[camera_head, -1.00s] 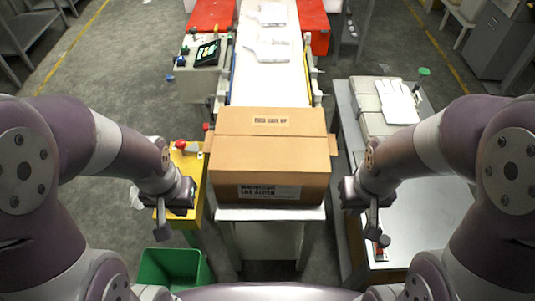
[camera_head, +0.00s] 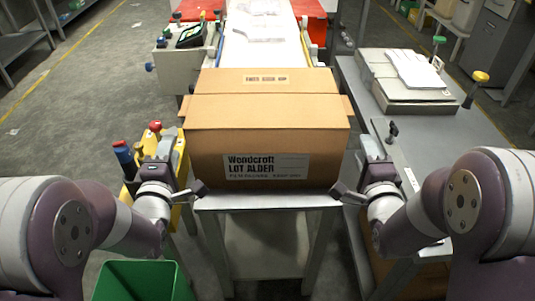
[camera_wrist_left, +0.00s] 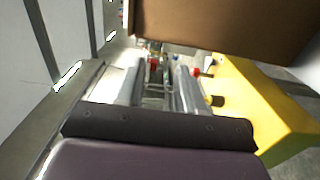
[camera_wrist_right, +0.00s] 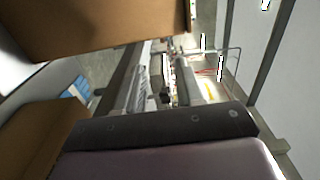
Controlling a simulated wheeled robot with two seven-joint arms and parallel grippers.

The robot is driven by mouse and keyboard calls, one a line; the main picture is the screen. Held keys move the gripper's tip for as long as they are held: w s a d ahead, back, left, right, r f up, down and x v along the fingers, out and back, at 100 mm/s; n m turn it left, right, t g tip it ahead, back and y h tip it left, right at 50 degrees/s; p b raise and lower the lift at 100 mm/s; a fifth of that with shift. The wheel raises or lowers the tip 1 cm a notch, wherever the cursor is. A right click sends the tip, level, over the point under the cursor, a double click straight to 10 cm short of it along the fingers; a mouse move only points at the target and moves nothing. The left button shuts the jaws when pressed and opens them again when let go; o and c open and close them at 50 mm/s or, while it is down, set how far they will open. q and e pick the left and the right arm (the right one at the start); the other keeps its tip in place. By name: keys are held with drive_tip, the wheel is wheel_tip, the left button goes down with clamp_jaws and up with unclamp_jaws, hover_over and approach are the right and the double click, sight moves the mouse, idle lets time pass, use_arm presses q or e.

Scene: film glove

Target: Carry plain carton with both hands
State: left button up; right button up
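The plain brown carton (camera_head: 265,130) sits at the front of a small grey stand (camera_head: 265,203), its printed label facing me. Small tabs stick out at its left and right sides. My left gripper (camera_head: 166,145) is close beside the carton's left side, and my right gripper (camera_head: 371,148) is close beside its right side. I cannot tell whether either touches it. In the left wrist view the fingers (camera_wrist_left: 158,80) are apart with nothing between them, the carton (camera_wrist_left: 230,28) above. In the right wrist view the fingers (camera_wrist_right: 160,85) are also apart, the carton (camera_wrist_right: 100,25) above left.
A conveyor (camera_head: 262,50) runs away behind the carton. A yellow unit (camera_head: 130,185) with a red button stands by my left gripper. A green bin (camera_head: 143,282) is at the lower left. A grey bench (camera_head: 455,130) with white gloves (camera_head: 413,68) is at right.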

sight(180, 117)
use_arm(q)
drive_tip(key=shift+r, duration=0.25)
use_arm(e)
drive_tip(key=shift+r, duration=0.2)
